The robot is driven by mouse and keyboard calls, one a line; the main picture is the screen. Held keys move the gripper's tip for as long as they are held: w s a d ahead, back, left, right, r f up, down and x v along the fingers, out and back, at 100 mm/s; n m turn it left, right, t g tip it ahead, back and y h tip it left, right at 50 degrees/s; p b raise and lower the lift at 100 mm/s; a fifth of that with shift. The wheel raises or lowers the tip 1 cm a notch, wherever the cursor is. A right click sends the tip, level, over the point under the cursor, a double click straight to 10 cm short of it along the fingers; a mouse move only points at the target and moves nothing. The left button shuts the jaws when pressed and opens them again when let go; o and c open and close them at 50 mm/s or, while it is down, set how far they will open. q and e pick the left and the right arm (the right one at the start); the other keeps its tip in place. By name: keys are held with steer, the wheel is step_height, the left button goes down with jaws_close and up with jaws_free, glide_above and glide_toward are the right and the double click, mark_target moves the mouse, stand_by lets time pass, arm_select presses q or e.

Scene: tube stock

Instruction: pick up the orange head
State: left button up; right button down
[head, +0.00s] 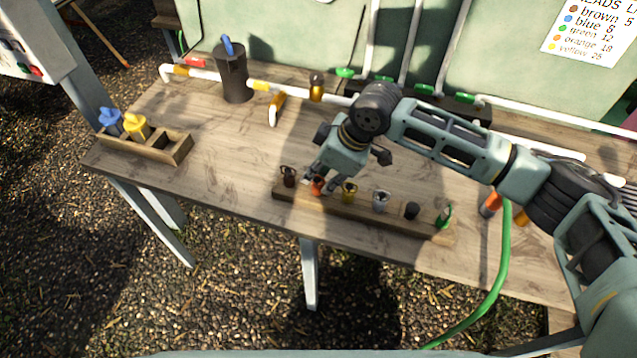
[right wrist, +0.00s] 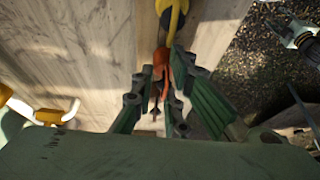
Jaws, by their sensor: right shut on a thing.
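The orange head (head: 317,186) is at the wooden rack strip (head: 330,209) near the table's front edge, second from the left. My right gripper (head: 314,184) reaches down over it and is shut on it. In the right wrist view the orange head (right wrist: 181,68) shows between the fingers of my right gripper (right wrist: 170,85). Its lower part is hidden, so I cannot tell whether it still touches the strip.
A brown head (head: 289,176) stands close on the left and a yellow head (head: 349,192) close on the right. A dark canister (head: 233,78) and a wooden box (head: 177,150) stand farther left. The table between is mostly clear.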

step_height(320, 180, up, 10)
steer(key=b, duration=0.2)
stand_by(0.3)
steer(key=shift+r, duration=0.1)
step_height(320, 180, up, 5)
steer(key=p, duration=0.6)
glide_above(321, 184)
steer(key=shift+w, duration=0.4)
